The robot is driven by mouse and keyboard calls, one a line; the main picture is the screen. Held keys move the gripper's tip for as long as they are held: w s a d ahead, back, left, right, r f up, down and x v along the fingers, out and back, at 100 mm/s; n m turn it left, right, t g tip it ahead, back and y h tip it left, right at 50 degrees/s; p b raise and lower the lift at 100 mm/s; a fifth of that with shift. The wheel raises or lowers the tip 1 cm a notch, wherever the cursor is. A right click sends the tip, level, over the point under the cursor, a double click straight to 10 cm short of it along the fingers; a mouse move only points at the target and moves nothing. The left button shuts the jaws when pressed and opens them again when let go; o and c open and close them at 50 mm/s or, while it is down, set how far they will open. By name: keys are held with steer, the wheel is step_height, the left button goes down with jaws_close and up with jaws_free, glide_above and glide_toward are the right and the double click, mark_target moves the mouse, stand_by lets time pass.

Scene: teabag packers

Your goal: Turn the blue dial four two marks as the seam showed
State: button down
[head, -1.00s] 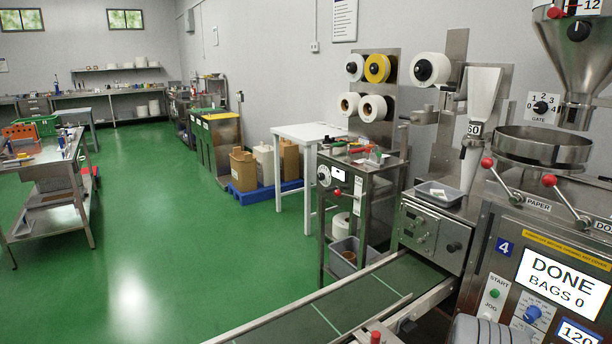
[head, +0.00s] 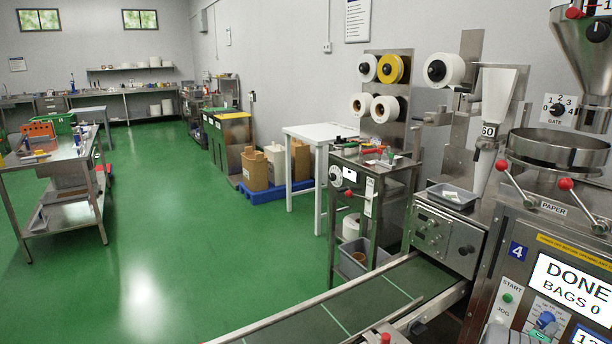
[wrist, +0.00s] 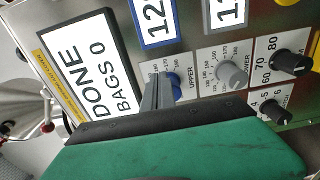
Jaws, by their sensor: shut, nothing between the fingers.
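The blue dial (head: 546,320) is on the front panel of the machine with the blue 4 plate (head: 517,251). In the wrist view the blue dial (wrist: 176,86) sits on a white scale plate marked UPPER, partly hidden behind my fingers. My gripper (wrist: 160,84) is shut and empty, its grey fingers beside the dial in the picture. I cannot tell whether they touch it. The dial's pointer and exact mark are not readable. The screen (head: 570,288) reads DONE, BAGS 0; it also shows in the wrist view (wrist: 88,72).
A grey dial (wrist: 232,74) marked LOWER and black knobs (wrist: 292,64) sit close beside the blue dial. The START button (head: 507,298) is left of it. A conveyor (head: 350,300) runs out from the machine. Green floor (head: 200,230) is open on the left.

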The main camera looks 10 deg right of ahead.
steer(key=shift+w+f, duration=0.15)
stand_by(0.4)
steer(key=shift+a+f+b, duration=0.1)
steer(key=shift+f+b, duration=0.75)
steer(key=shift+b, duration=1)
steer(key=s+v, duration=0.1)
steer(key=v, duration=0.5)
steer(key=shift+d+b, duration=0.25)
steer(key=shift+b, duration=0.05)
steer(key=shift+r, duration=0.1)
